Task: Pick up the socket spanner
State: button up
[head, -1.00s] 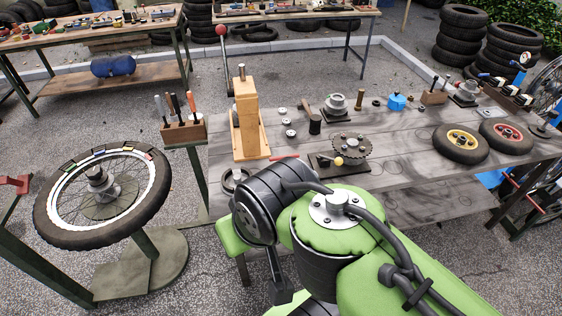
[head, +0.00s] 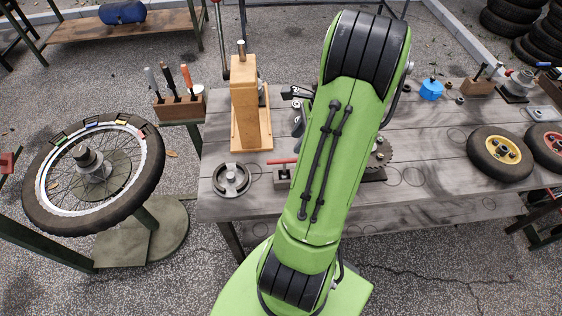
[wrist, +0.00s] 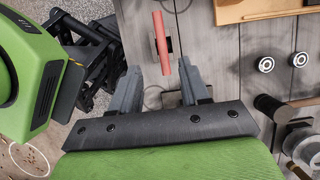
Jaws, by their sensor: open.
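The socket spanner (head: 283,161) appears to be the red T-handled tool standing upright in a small grey block (head: 282,178) near the front edge of the workbench. Its red bar also shows in the wrist view (wrist: 160,38), seen from above. My gripper (wrist: 159,66) is open and empty, with one finger on each side of the bar's near end in that view. I cannot tell the height between the fingers and the bar. In the head view my green arm covers most of the gripper.
A wooden stand (head: 251,105) rises behind the spanner. A round metal part (head: 231,180) lies to its left on the workbench (head: 425,165). A toothed wheel (head: 382,152) is partly hidden by my arm. A wheel with a tyre (head: 500,153) lies at right.

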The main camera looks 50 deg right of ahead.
aim_at(285, 159)
jog(key=b+x, duration=0.1)
jog(key=x, duration=0.5)
jog(key=shift+w+f+b, duration=0.1)
jog(key=shift+f+b, duration=0.25)
jog(key=shift+f, duration=0.05)
jog(key=b+x, duration=0.1)
jog(key=x, duration=0.5)
jog(key=shift+b, duration=0.4)
jog(key=shift+c, duration=0.3)
grip_shut()
